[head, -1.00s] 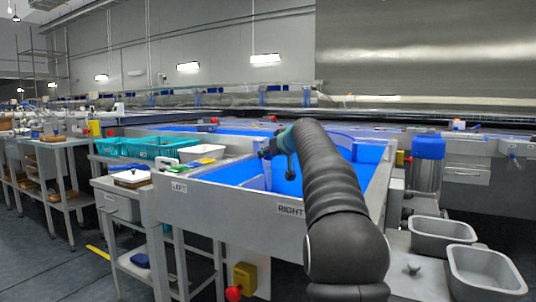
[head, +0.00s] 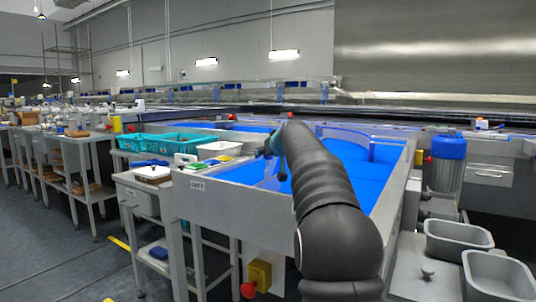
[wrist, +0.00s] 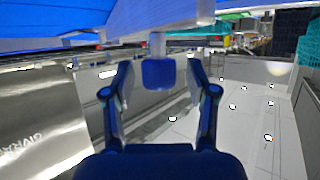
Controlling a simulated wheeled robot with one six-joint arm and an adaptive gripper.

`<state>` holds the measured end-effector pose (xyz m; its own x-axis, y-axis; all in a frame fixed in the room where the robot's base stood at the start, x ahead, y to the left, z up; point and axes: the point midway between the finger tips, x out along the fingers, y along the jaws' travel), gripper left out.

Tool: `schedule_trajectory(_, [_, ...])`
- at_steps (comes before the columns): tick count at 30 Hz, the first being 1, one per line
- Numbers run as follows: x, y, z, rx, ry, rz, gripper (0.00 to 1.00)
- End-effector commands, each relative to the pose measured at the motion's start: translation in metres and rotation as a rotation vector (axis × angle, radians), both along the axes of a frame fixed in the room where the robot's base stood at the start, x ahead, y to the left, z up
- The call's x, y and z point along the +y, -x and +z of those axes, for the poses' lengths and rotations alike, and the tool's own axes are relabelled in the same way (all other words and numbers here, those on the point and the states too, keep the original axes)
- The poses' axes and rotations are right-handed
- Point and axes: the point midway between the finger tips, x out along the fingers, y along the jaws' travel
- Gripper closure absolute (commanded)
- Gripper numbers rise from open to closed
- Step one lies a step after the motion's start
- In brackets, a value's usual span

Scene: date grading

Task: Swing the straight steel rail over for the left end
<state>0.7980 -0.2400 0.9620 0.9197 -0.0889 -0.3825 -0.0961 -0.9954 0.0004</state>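My gripper (head: 275,152) is over the near end of the blue sorting belt (head: 372,180). In the wrist view my gripper (wrist: 160,78) is open, its fingers apart on both sides of a blue knob (wrist: 158,74). Gaps show between the knob and each finger. The knob is on a short steel post joined to a grey steel bar (wrist: 182,17), which looks like the straight rail. In the head view a pale strip, likely that rail, shows beside my gripper, partly hidden. The LEFT label (head: 198,185) is on the near frame; the RIGHT label is hidden behind my arm.
A curved guide (head: 372,150) stands farther along the belt. Teal crates (head: 150,142) and a white tray (head: 222,149) sit on the left. Grey bins (head: 458,240) stand at the right. A red stop button (head: 248,290) is below the frame.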

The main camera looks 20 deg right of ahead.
Motion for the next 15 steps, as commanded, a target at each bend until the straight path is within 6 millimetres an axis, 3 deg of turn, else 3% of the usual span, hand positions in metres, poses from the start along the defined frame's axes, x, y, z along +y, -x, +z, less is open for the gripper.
schedule_trajectory(8, [0.001,0.009,0.006,-0.002,-0.001,0.000,0.43])
schedule_trajectory(15, [0.004,0.046,0.021,-0.003,0.000,-0.002,0.43])
